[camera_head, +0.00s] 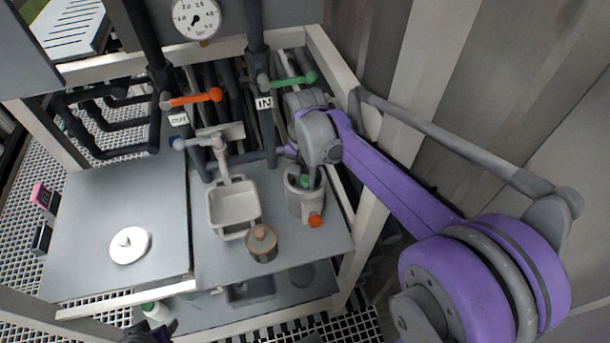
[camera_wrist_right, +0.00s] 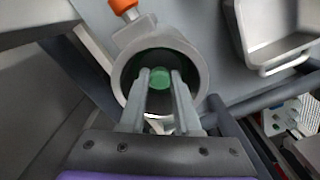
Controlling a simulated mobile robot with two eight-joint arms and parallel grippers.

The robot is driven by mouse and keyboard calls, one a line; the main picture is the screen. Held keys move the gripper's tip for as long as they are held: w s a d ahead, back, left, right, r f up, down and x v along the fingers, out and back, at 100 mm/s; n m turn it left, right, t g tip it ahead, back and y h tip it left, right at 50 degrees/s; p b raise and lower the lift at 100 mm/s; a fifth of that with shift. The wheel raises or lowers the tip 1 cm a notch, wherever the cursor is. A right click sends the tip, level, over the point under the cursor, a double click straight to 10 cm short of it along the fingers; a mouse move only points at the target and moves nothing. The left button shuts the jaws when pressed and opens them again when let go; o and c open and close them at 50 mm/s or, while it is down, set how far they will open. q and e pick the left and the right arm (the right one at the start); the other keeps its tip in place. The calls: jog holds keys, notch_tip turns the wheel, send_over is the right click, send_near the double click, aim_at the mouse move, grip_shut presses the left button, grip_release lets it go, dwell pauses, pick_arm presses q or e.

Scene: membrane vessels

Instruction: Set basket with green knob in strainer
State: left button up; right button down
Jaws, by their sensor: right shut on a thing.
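The strainer (camera_head: 304,208) is a grey upright cylinder with an orange knob low on its side, on the right of the bench in the head view. Its round open rim also shows in the right wrist view (camera_wrist_right: 198,62). The green knob (camera_head: 304,182) sits inside the strainer's mouth; it also shows in the wrist view (camera_wrist_right: 160,78). My right gripper (camera_wrist_right: 160,82) reaches into the mouth and is shut on the green knob. The basket body below the knob is hidden, so its seating cannot be told. A dark part at the bottom edge may be my left gripper (camera_head: 150,333); its jaws are unclear.
A grey basin (camera_head: 233,206) under a spout and a brown-topped canister (camera_head: 262,243) stand left of the strainer. A white round lid (camera_head: 130,245) lies on the left bench. Pipes with an orange handle (camera_head: 195,98) and a green handle (camera_head: 294,80) stand behind.

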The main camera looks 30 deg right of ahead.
jog(key=shift+f, duration=0.2)
dwell(0.6)
jog(key=c, duration=0.5)
grip_release()
jog(key=shift+c, duration=0.2)
notch_tip(320, 180, up, 11)
jog(key=shift+p, duration=0.4)
jog(key=shift+f, duration=0.1)
